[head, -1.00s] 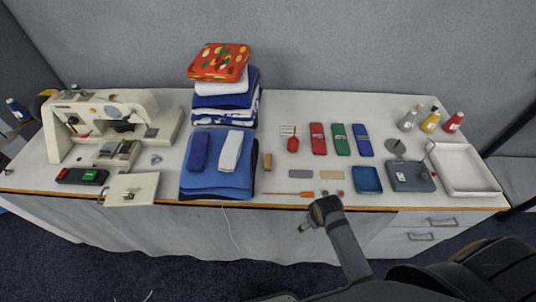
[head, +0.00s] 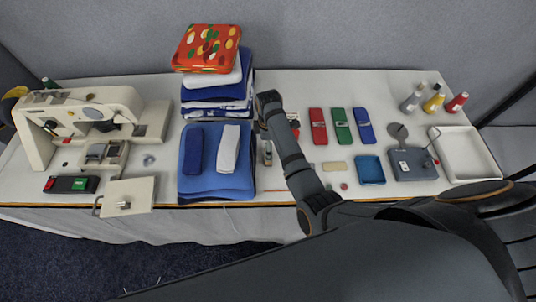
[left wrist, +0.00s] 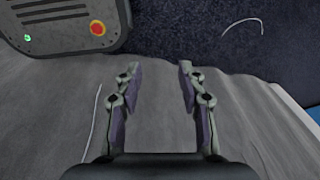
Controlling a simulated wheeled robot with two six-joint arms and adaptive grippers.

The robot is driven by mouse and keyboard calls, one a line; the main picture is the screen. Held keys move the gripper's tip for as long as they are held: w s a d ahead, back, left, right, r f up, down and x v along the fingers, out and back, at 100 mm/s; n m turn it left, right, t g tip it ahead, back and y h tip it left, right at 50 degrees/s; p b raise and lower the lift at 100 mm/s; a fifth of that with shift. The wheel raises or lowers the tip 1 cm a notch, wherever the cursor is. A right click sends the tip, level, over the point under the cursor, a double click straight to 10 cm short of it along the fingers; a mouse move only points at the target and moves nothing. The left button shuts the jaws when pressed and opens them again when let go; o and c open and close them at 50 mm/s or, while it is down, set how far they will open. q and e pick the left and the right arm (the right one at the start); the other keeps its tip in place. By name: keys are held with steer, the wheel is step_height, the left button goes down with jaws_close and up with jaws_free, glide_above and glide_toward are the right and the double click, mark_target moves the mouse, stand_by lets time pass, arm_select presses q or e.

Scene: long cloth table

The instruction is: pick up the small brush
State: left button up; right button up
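A small upright tan and grey thing that may be the small brush (head: 267,158) is on the table just right of the folded blue cloths in the head view. My right gripper (head: 266,142) points down right over it, with the wrist just above. The fingers are too small and dark to tell whether they are open, shut or touching it. My left gripper (left wrist: 156,68) shows only in the left wrist view. It is open and empty, in front of the grey cloth hanging from the table.
The folded blue cloths (head: 190,188) and a tall fabric stack (head: 213,80) stand close left of my right gripper. Red (head: 318,127), green (head: 341,127) and blue (head: 364,126) packets lie to its right. A sewing machine (head: 90,112) stands at the left.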

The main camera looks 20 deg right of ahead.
step_height(320, 180, down, 2)
steer(key=shift+w+f, duration=0.15)
steer(key=shift+f, duration=0.1)
steer(key=shift+w+f, duration=0.2)
steer(key=shift+f, duration=0.1)
steer(key=shift+f+p, duration=0.35)
steer(key=shift+f, duration=0.2)
steer(key=f, duration=0.3)
steer(key=shift+s, duration=0.25)
steer(key=shift+f, duration=0.3)
steer(key=shift+w+f, duration=0.15)
steer(key=shift+f, duration=0.1)
arm_select(q)
steer(key=shift+d+r, duration=0.1)
steer(key=shift+r, duration=0.45)
arm_select(e)
steer(key=c, duration=1.2)
